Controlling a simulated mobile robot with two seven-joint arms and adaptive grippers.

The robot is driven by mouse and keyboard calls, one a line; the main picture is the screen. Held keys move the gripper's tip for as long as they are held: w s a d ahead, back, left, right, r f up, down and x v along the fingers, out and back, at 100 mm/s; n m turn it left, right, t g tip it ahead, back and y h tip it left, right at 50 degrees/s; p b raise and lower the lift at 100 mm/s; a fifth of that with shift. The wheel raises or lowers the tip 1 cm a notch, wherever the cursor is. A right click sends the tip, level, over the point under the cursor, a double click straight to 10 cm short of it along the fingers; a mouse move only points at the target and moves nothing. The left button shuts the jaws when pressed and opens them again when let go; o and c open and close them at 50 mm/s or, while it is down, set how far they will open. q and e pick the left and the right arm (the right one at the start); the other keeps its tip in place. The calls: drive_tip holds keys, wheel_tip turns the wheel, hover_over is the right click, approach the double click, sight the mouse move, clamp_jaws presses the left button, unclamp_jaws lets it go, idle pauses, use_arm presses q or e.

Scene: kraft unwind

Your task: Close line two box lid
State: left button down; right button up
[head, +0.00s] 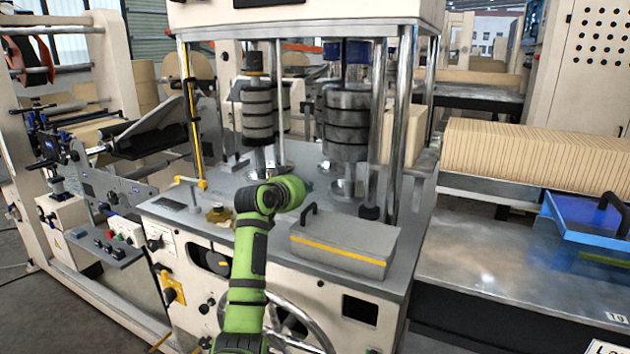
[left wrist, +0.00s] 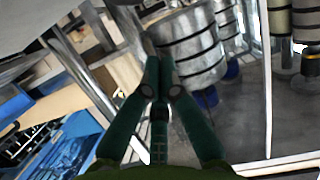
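A grey box (head: 343,240) with a black handle and a yellow stripe sits on the machine deck. Its top looks closed. A second box, with a blue lid (head: 590,222) and a black handle, is at the right edge and partly cut off. I cannot tell which is the line two box. My green left arm rises from the bottom and bends left of the grey box; its fingers cannot be made out in the head view. In the left wrist view my left gripper (left wrist: 157,60) has its fingertips together, with nothing visible between them. My right gripper is not in view.
Upright metal posts (head: 403,120) and stacked dark cylinders (head: 346,125) stand behind the grey box. A handwheel (head: 300,320) is on the machine front. A metal table (head: 490,255) with a row of brown board (head: 535,152) is at the right; its front surface is mostly clear.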

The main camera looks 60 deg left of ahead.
use_arm(q)
drive_tip(key=shift+n+h, duration=0.4)
drive_tip(key=shift+n, duration=0.4)
drive_tip(key=shift+s+a+f+b, duration=0.2)
drive_tip(key=shift+f+b, duration=0.1)
drive_tip(key=shift+f, duration=0.45)
drive_tip(key=shift+s+a+f+b, duration=0.1)
drive_tip(key=shift+a+f+b, duration=0.15)
drive_tip(key=shift+f, duration=0.55)
drive_tip(key=shift+s+a+f+b, duration=0.1)
drive_tip(key=shift+a+f+b, duration=0.15)
drive_tip(key=shift+f, duration=0.5)
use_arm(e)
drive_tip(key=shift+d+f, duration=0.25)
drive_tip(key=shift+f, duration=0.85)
